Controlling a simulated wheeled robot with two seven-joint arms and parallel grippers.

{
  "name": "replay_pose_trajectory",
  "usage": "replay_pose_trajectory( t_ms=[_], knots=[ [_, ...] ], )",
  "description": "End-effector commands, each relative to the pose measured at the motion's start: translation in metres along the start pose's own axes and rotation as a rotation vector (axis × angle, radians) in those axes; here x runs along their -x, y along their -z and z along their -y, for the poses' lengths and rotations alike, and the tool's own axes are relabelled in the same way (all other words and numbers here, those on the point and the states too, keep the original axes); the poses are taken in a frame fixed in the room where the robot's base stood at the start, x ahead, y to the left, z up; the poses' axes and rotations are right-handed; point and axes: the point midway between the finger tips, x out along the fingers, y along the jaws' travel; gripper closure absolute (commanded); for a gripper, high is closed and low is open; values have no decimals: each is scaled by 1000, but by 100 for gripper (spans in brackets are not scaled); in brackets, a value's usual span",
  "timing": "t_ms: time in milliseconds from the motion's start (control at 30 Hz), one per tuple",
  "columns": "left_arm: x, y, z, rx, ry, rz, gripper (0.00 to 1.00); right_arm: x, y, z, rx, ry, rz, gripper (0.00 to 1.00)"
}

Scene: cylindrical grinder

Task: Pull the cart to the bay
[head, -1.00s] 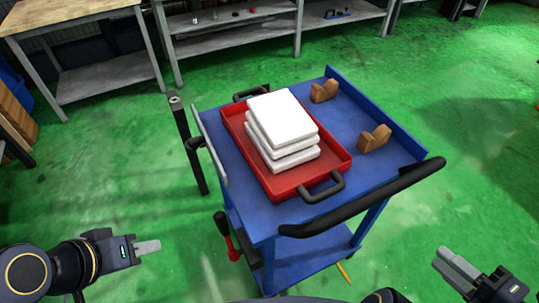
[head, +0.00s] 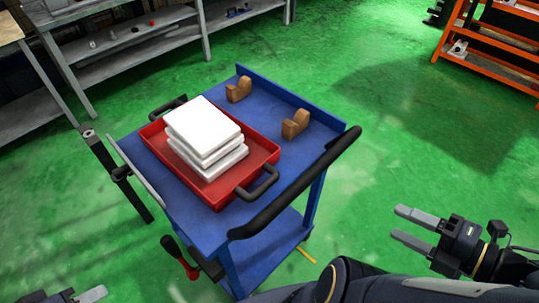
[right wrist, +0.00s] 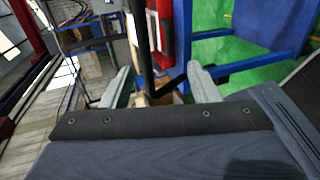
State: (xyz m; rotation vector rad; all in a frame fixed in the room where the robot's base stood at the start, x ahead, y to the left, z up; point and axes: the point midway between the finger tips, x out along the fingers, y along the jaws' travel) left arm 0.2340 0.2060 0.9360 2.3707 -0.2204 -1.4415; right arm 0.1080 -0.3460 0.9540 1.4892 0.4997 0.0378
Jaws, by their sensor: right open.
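The blue cart (head: 275,105) stands left of centre in the head view, on the green floor. Its black push handle (head: 295,185) runs along the near right end. My right gripper (head: 400,223) is open and empty, to the right of the handle and apart from it in the head view. In the right wrist view, a dark bar that looks like the handle (right wrist: 144,45) shows between and beyond the open fingers (right wrist: 160,82). My left gripper (head: 92,295) is mostly cut off at the lower left, away from the handle. The bay is not identifiable.
A red tray (head: 265,153) with stacked white blocks (head: 203,125) and two brown V-shaped blocks (head: 296,124) ride on the cart. Grey benches (head: 140,38) stand behind left, an orange rack (head: 490,68) at back right. Floor right of the cart is clear.

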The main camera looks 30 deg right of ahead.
Motion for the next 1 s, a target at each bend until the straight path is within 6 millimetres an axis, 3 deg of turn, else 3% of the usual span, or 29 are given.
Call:
replay_pose_trajectory(
  t_ms=[500,1000],
  knots=[
    [3,2,-1,0,0,0,64,46,0,-12,1,0,1,45],
    [3,1,-1,0,0,0,64,48,0,-13,0,0,0,45]
  ],
)
